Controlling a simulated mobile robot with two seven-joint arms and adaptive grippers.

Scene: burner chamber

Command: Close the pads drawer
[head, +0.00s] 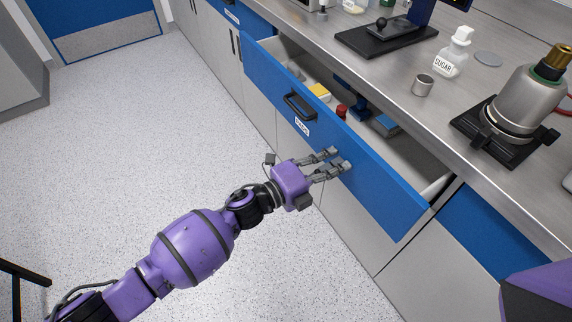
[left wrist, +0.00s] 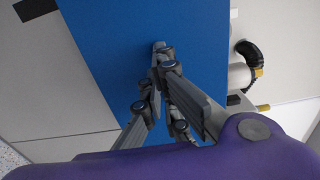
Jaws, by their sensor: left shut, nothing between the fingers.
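The pads drawer (head: 375,187) has a blue front with a black handle (head: 299,106) and a small white label (head: 302,127). It stands open, with its inside showing between the front and the counter. My left gripper (head: 341,158) is shut and empty, its fingertips at the outer face of the drawer front, right of the handle. In the left wrist view the shut fingers (left wrist: 163,55) point at the blue front (left wrist: 130,40); whether they touch it I cannot tell. My right gripper is not in view.
The drawer holds a yellow item (head: 319,91), a red item (head: 342,111) and blue items. On the counter (head: 400,115) above stand a sugar bottle (head: 454,55), a small metal cup (head: 422,85) and a metal burner chamber (head: 518,100).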

